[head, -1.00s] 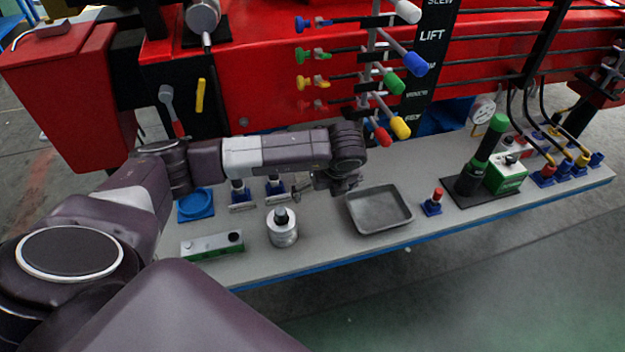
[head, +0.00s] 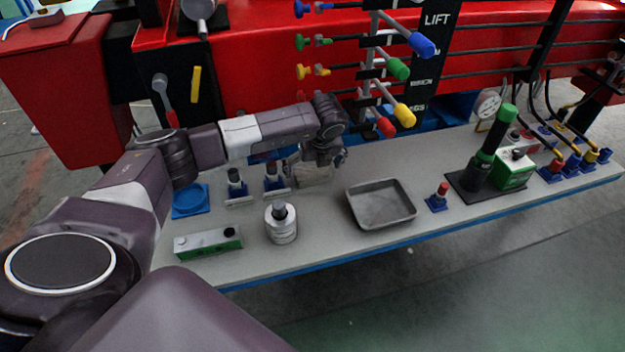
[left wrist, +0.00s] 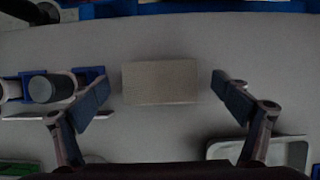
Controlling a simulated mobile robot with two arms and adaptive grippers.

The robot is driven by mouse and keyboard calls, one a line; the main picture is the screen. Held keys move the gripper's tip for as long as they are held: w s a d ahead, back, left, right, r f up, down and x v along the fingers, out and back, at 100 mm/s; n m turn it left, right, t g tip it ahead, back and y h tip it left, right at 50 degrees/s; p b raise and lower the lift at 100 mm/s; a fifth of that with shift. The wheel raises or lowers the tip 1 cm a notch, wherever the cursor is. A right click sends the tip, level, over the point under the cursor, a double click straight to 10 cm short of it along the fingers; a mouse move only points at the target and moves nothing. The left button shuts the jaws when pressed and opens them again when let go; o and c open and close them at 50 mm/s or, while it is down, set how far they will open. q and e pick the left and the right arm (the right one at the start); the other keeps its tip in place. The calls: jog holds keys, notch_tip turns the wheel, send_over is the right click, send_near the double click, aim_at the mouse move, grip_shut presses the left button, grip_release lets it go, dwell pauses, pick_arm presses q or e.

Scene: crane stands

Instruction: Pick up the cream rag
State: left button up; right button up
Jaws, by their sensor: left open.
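The cream rag (head: 313,176) lies on the grey bench as a small folded block, partly behind my left gripper (head: 330,163) in the head view. In the left wrist view the rag (left wrist: 160,82) is a flat rectangle centred ahead of the fingertips. My left gripper (left wrist: 162,93) is open there, with one finger to each side of the rag and a gap on both sides. The fingers do not touch it. My right gripper is in neither view.
A grey metal tray (head: 381,222) stands to the right of the rag. Two dark-topped fittings on blue bases (head: 274,181) stand close to its left. A white canister (head: 281,226) is nearer the front. Coloured lever knobs (head: 386,127) hang above and behind.

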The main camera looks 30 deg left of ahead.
pick_arm(q)
jog(key=shift+w+f, duration=0.15)
jog(key=shift+f, duration=0.2)
jog(key=shift+r, duration=0.1)
jog(key=shift+c, duration=1.1)
jog(key=c, duration=1.1)
